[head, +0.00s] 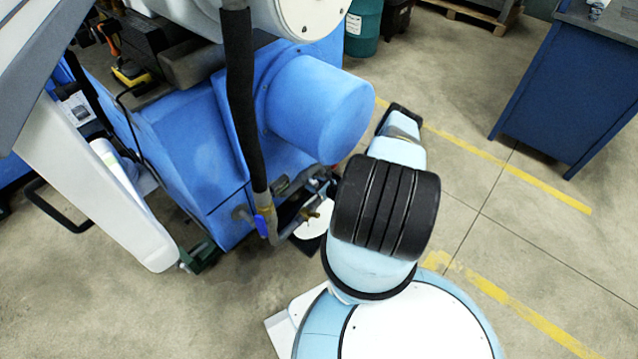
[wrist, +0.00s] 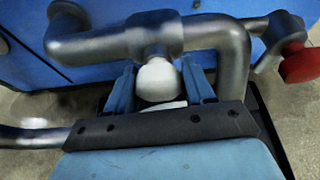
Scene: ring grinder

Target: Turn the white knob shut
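The white knob (wrist: 158,80) sits below a grey metal pipe in the middle of the wrist view. My gripper (wrist: 160,72) has its two blue fingers on either side of the knob, one left and one right. The fingers look open, with narrow gaps to the knob; whether either one touches it is hard to tell. The knob's lower part is partly hidden near the gripper's dark front plate. In the head view my own arm hides the gripper, and I cannot make out the knob there.
The grey pipe (wrist: 95,45) runs just above my fingers and bends down at right. A red knob (wrist: 300,62) is at far right. In the head view, the blue machine (head: 190,140) has a blue-handled valve (head: 262,225). A blue cabinet (head: 565,90) stands right; floor between is clear.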

